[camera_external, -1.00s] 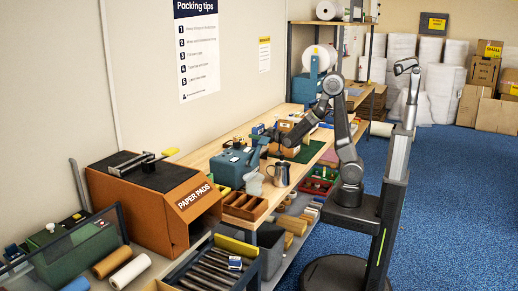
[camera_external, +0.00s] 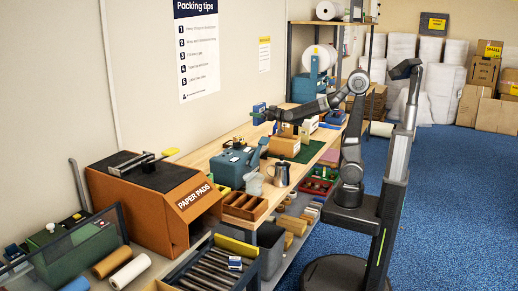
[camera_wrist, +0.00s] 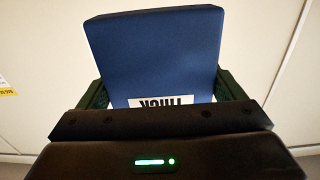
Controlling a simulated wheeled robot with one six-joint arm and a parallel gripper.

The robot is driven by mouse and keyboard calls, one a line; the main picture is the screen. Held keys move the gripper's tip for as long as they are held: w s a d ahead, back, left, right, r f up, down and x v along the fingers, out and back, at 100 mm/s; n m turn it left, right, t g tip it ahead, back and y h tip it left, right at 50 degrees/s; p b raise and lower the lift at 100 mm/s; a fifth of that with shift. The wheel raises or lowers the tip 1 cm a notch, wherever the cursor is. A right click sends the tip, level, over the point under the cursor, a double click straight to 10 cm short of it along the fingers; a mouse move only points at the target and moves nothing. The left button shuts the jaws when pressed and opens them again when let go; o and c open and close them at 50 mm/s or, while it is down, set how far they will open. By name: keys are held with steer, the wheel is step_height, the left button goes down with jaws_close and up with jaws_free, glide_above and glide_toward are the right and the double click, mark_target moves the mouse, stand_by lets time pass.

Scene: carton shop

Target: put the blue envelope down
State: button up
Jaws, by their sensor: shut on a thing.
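The blue envelope (camera_wrist: 155,52) fills the upper middle of the wrist view, with a white label reading THICK, upside down, near my gripper (camera_wrist: 160,95). My gripper's two dark fingers press on its left and right sides. In the external view the blue envelope (camera_external: 258,113) is small, held out at the left end of my arm. There my gripper (camera_external: 265,116) is raised above the back of the wooden bench (camera_external: 205,153), close to the wall. The envelope is clear of the bench top.
A teal machine (camera_external: 233,163), a metal jug (camera_external: 281,174) and an open brown carton (camera_external: 284,147) on a green mat stand on the bench. A wooden divided tray (camera_external: 245,205) is at its near end. The wall (camera_wrist: 40,50) is behind the envelope.

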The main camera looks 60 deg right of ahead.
steer(key=d+m+h, duration=0.1)
steer(key=d+h, duration=0.1)
steer(key=d, duration=0.8)
steer(key=m+g+h+b, duration=0.1)
steer(key=m+h+b, duration=0.2)
steer(key=h+b, duration=0.1)
glide_above(310, 149)
step_height(310, 149, down, 14)
steer(key=shift+h, duration=0.3)
steer(key=shift+a+f, duration=0.15)
steer(key=shift+f, duration=5.1)
steer(key=shift+f+b, duration=0.2)
steer(key=shift+b, duration=0.1)
steer(key=o, duration=0.9)
